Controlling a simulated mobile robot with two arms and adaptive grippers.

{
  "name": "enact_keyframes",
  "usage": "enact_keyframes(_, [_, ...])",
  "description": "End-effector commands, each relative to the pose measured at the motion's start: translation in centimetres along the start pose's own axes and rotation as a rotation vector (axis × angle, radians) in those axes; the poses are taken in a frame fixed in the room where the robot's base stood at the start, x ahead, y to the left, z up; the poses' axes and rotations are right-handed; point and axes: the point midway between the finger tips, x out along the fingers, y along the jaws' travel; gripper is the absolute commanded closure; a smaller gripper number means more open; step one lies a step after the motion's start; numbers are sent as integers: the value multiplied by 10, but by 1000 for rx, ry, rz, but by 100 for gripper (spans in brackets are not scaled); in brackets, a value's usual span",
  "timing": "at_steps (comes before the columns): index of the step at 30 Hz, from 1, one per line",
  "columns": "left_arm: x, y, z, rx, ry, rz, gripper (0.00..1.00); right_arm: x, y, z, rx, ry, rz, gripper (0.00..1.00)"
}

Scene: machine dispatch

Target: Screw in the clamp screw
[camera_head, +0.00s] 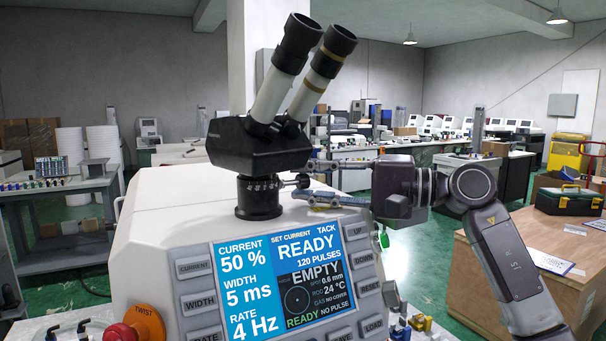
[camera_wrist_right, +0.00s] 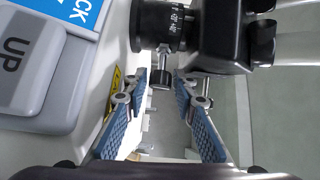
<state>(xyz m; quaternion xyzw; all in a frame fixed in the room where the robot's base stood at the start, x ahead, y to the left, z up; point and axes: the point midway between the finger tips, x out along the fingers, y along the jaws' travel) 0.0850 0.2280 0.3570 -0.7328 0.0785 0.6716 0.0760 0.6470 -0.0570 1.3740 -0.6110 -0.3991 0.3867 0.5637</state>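The clamp screw (camera_head: 302,181) has a small dark knob and sticks out sideways from the black ring collar (camera_head: 258,196) under the microscope head (camera_head: 258,146). In the right wrist view the screw's knob (camera_wrist_right: 161,77) and thin metal shank show below the numbered collar (camera_wrist_right: 160,22). My right gripper (camera_head: 306,180) comes in from the right and is open, one blue-padded finger above the knob and one below. In the wrist view the fingers (camera_wrist_right: 164,95) stand either side of the knob, with gaps. Contact does not show. My left gripper is not in view.
The white machine housing (camera_head: 165,215) and its control panel with a lit screen (camera_head: 290,270) lie close below my right gripper. An orange-collared red knob (camera_head: 140,325) is at lower left. A wooden crate (camera_head: 470,285) with a green toolbox (camera_head: 570,200) stands at right.

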Motion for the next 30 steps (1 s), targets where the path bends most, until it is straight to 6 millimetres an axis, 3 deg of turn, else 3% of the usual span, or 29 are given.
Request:
enact_keyframes(4, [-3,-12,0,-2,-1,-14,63,8,0,0,1,-1,0,75])
enact_keyframes(11, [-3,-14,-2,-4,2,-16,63,9,1,0,0,0,0,75])
enact_keyframes(18, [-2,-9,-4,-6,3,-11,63,9,1,0,0,0,1,100])
enact_keyframes(30, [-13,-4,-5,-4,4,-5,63,8,-2,0,43,-3,49,100])
